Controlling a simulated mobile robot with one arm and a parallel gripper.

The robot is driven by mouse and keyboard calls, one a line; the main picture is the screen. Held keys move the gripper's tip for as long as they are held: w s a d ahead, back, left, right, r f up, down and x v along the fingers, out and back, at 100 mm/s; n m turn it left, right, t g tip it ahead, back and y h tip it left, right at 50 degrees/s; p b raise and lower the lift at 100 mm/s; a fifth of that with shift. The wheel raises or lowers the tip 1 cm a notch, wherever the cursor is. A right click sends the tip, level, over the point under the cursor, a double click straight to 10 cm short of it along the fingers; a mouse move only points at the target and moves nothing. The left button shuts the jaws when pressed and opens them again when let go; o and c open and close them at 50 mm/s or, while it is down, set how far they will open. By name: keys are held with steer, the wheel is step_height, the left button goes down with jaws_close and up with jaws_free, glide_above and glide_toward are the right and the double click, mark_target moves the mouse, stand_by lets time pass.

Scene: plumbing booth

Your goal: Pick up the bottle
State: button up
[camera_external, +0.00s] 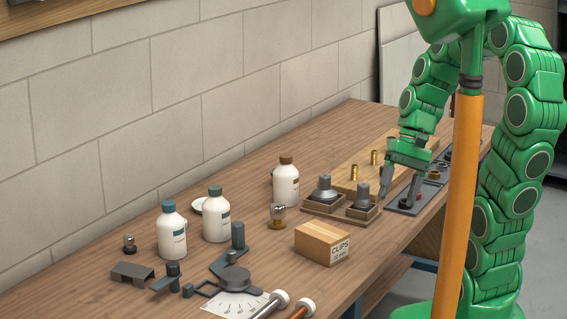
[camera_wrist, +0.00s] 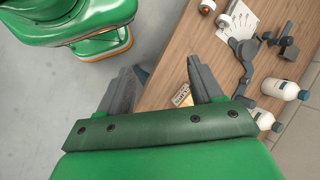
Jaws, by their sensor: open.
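Three white bottles stand upright on the wooden workbench (camera_external: 310,262) in the external view. One has a blue cap (camera_external: 171,235), one a green cap (camera_external: 216,222) and one a brown cap (camera_external: 286,185), farther back. Two white bottles also show at the right of the wrist view, one at the upper spot (camera_wrist: 281,90) and one partly cut off below it (camera_wrist: 264,121). My gripper (camera_external: 400,194) is open and empty over the far right part of the bench, well to the right of all the bottles. Its spread fingers show in the wrist view (camera_wrist: 160,66).
A cardboard clips box (camera_external: 322,243) lies near the front edge. Wooden holders with grey fittings (camera_external: 340,205) and a board with brass fittings (camera_external: 372,170) stand between the bottles and my gripper. Dark tools (camera_external: 232,277) lie before the bottles. A block wall is behind.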

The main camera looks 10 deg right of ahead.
steer(key=w+a+m+g+y, duration=0.1)
steer(key=w+a+m+y, duration=0.3)
steer(key=w+a, duration=0.55)
steer(key=w+a+m+g+y, duration=0.1)
steer(key=w+a+m+y, duration=0.35)
steer(key=a, duration=0.85)
steer(key=m+t+y, duration=0.5)
steer(key=m+t, duration=0.1)
steer(key=m, duration=0.3)
glide_toward(215, 187)
steer(key=a+f, duration=0.2)
steer(key=a, duration=0.7)
steer(key=shift+w+r, duration=0.1)
steer(key=shift+r, duration=0.3)
steer(key=shift+a, duration=0.55)
steer(key=shift+c, duration=0.2)
